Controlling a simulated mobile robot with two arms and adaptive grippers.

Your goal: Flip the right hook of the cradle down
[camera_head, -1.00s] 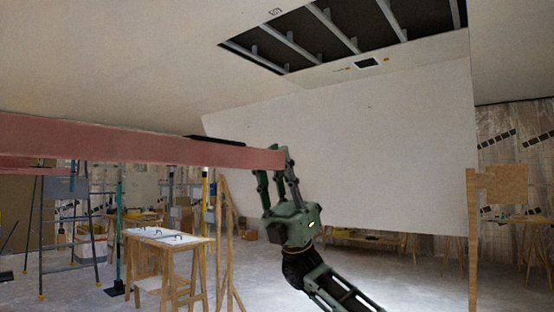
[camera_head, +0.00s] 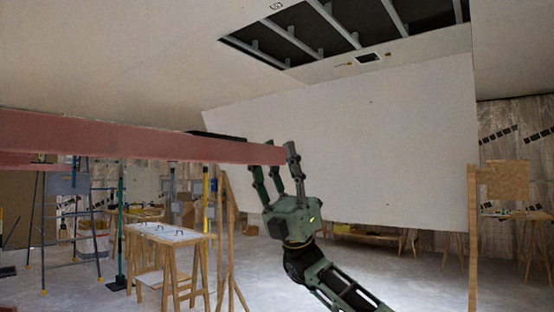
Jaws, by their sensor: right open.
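A long red beam (camera_head: 120,138), which looks like part of the cradle, comes in from the left and ends near the middle of the view. My right gripper (camera_head: 278,160) points up at the beam's right end. Its fingers are spread: one stands at the end of the beam, and the others reach up at its lower edge. I cannot tell whether they touch it. A dark flat piece (camera_head: 213,134) shows just above the beam. I cannot make out the right hook clearly. My left gripper is not in view.
A large white panel (camera_head: 350,150) hangs tilted behind the gripper, below a ceiling opening (camera_head: 350,28) with metal joists. A sawhorse table (camera_head: 165,236) and a ladder (camera_head: 66,210) stand at the left. A wooden post (camera_head: 472,240) stands at the right.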

